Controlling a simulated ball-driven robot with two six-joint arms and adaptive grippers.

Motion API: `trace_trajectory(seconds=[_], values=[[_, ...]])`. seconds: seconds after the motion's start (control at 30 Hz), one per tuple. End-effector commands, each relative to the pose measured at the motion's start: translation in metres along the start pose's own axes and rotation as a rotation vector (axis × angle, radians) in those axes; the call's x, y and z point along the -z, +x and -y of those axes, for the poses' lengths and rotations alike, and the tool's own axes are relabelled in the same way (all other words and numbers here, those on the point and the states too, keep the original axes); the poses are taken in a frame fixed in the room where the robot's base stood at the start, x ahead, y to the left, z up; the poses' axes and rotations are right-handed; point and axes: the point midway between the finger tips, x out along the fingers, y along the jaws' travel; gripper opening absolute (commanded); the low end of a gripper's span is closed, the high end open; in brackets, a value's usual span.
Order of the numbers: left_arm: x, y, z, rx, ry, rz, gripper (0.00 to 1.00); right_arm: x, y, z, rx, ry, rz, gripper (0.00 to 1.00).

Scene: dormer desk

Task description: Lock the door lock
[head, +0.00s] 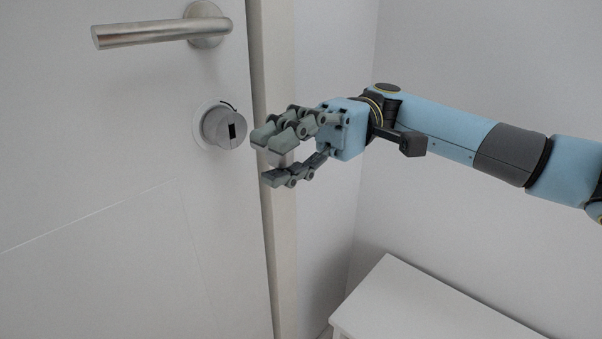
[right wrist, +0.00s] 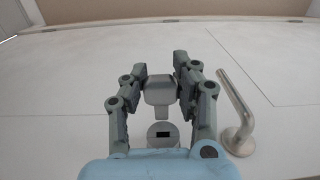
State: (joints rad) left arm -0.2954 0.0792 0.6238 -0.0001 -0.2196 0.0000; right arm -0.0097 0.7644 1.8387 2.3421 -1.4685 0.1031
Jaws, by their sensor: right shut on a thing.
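The door lock (head: 216,128) is a round metallic knob on the white door, with a dark slot in its face. It also shows in the right wrist view (right wrist: 153,131), below the held thing. My right gripper (head: 268,158) is just to the right of the lock and apart from it. In the right wrist view its fingers (right wrist: 161,72) are shut on a grey key (right wrist: 160,90) with a broad rounded head and a narrower end. In the head view the fingers mostly hide the key. My left gripper is not in view.
A metal door handle (head: 150,32) sticks out above the lock and shows in the right wrist view (right wrist: 236,105). The door frame (head: 283,230) runs behind my gripper. A white low cabinet (head: 420,305) stands at the lower right.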

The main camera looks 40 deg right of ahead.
Motion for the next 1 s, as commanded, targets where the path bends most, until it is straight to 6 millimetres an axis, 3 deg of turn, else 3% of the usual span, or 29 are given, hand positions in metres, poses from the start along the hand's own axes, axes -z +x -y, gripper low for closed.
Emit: trace_trajectory(seconds=[0.3, 1.0], values=[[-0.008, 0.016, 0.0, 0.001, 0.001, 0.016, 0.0, 0.022, 0.0, -0.002, 0.0, 0.0, 0.0, 0.03], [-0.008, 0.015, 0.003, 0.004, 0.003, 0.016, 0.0, 0.024, 0.0, 0.001, -0.001, 0.0, 0.0, 0.03]])
